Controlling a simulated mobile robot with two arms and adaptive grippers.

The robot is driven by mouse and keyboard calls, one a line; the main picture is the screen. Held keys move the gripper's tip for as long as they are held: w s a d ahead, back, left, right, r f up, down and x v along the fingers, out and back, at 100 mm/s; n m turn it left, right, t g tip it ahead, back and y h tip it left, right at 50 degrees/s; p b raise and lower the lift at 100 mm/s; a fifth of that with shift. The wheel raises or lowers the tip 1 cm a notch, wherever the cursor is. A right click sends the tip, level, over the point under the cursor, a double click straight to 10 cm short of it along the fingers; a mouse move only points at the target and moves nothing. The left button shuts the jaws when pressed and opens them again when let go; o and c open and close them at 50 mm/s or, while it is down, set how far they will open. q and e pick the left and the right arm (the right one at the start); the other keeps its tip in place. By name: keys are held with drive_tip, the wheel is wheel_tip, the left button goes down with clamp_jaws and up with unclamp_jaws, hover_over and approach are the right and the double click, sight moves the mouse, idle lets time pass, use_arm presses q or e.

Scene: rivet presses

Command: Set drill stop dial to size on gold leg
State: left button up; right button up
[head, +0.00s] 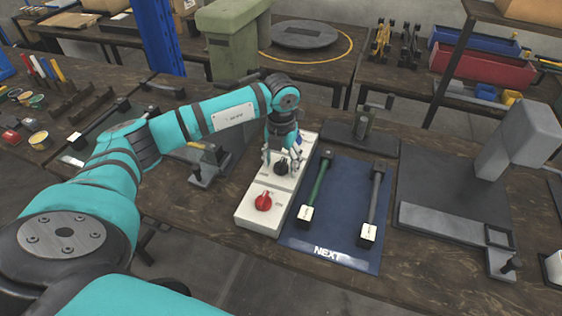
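A light grey control box (245,212) stands on the bench with a red dial (263,202) at its near end and a black dial (281,168) at its far end. My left gripper (282,160) points down over the black dial, its fingers spread on either side of it. Whether they touch it is too small to tell. My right gripper is out of view. On a blue mat (333,232) marked NEXT lie a green leg (319,182) and a dark grey leg (375,195), each with a labelled white block at its near end. Gold-coloured parts (381,40) stand on the back table.
A grey press (518,140) with a dark base plate is at the right. A small clamp fixture (207,163) stands left of the box, and a dark fixture (361,128) is behind the mat. Red (480,68) and blue (470,38) bins are at the back right.

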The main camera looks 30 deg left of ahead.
sight(281, 162)
use_arm(q)
wheel_tip(281, 162, up, 12)
idle(0.6)
idle(0.5)
